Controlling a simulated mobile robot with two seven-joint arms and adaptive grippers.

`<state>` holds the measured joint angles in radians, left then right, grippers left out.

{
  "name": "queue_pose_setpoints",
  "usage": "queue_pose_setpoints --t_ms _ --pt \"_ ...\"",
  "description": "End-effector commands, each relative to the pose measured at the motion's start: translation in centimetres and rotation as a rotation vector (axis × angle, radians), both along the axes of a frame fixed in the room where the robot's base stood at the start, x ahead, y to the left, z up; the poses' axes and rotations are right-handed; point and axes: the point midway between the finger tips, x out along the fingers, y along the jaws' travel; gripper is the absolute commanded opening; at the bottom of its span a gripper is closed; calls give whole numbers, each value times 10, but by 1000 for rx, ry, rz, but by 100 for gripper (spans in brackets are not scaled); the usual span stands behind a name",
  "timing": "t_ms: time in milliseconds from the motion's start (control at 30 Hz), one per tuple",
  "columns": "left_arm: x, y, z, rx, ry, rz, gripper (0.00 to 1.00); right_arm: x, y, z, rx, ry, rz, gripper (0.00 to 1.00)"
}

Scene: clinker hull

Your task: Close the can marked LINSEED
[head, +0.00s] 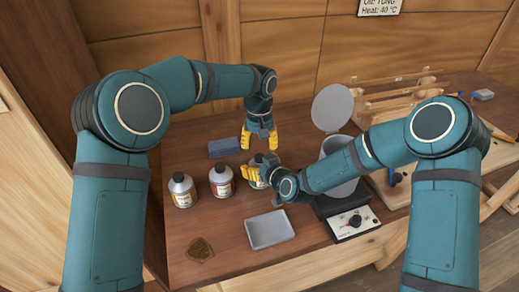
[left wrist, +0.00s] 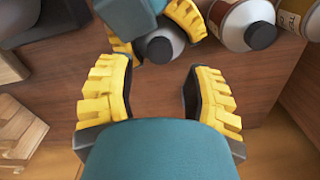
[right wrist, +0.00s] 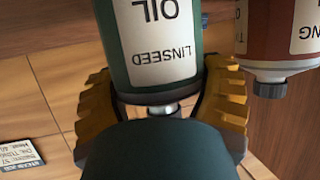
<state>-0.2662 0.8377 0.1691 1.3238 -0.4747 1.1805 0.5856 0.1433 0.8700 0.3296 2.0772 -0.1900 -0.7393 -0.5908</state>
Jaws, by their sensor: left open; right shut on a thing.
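The LINSEED can (right wrist: 160,45), with a dark green body and white label, is between the yellow fingers of my right gripper (right wrist: 160,95), which is shut on it. In the head view my right gripper (head: 258,176) covers much of the can (head: 259,159). My left gripper (head: 260,139) is open and empty, just above and behind the can. In the left wrist view the can's grey top (left wrist: 162,45) lies ahead of the open left fingers (left wrist: 157,85). I cannot make out a loose cap.
Two other cans (head: 181,190) (head: 221,182) with dark caps stand left of it. A blue-grey block (head: 223,148) lies behind. An empty grey tray (head: 269,230) is in front. A heater pot with a raised round lid (head: 332,108) stands right. A dark patch (head: 199,250) marks the front-left bench.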

Motion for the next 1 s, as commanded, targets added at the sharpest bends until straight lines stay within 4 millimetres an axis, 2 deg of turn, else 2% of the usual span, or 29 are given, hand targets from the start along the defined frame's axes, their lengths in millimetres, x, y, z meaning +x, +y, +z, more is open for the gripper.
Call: queue_pose_setpoints --t_ms 267,700,1000 --pt "0 0 1 0 0 10 50 0 0 1 1 -2 0 0" --pt "0 0 31 4 3 341 50 0 0 1 1 -2 0 0" --pt "0 0 31 5 4 347 50 0 0 1 0 -2 0 0"
